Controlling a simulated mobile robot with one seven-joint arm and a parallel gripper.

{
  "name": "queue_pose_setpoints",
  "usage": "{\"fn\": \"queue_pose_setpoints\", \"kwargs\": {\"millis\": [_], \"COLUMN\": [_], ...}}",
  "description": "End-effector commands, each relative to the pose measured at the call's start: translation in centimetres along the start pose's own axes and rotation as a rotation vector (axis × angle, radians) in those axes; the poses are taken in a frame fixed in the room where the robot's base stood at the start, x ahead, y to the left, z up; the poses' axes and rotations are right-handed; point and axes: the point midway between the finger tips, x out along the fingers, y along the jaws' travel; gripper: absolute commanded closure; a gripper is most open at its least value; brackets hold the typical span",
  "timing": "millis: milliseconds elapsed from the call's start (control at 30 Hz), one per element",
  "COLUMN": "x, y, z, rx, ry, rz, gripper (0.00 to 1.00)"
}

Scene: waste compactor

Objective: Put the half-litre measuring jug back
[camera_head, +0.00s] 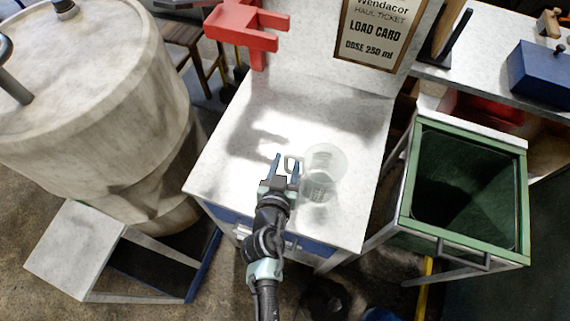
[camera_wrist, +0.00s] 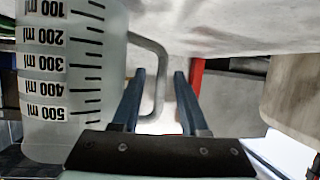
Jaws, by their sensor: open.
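The half-litre measuring jug (camera_head: 321,177) is clear and stands on the white worktop (camera_head: 225,165), just right of my gripper in the head view. In the wrist view the jug (camera_wrist: 70,75) fills the left side, appearing upside down, with marks up to 500 ml. Its grey handle (camera_wrist: 155,75) reaches toward my fingers. My gripper (camera_head: 284,160) is open; its two blue fingers also show in the wrist view (camera_wrist: 163,92). The handle appears near or between the fingertips; I cannot tell whether it touches them.
A red bracket (camera_head: 243,28) stands at the back of the worktop, near a load card reading "DOSE 250 ml" (camera_head: 375,32). A green open bin (camera_head: 470,190) is at right. A large grey drum (camera_head: 90,100) is at left. A blue box (camera_head: 541,70) sits on the back-right shelf.

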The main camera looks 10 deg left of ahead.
Motion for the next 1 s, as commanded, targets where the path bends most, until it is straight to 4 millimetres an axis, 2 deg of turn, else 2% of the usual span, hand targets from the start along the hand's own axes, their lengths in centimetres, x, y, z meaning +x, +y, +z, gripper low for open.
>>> {"fn": "queue_pose_setpoints", "kwargs": {"millis": [100, 167, 700, 833, 1000], "x": [-0.2, -0.8, -10.0, -11.3, -12.1], "y": [0.0, 0.0, 0.1, 0.0, 0.0], "z": [-0.6, -0.1, -0.1, -0.1, -0.2], "rx": [-0.001, -0.001, 0.001, 0.0, 0.0], "ry": [0.0, -0.001, -0.002, -0.001, -0.001], "rz": [0.0, 0.0, 0.0, 0.0, 0.001], "gripper": [0.56, 0.56, 0.56, 0.56, 0.56]}}
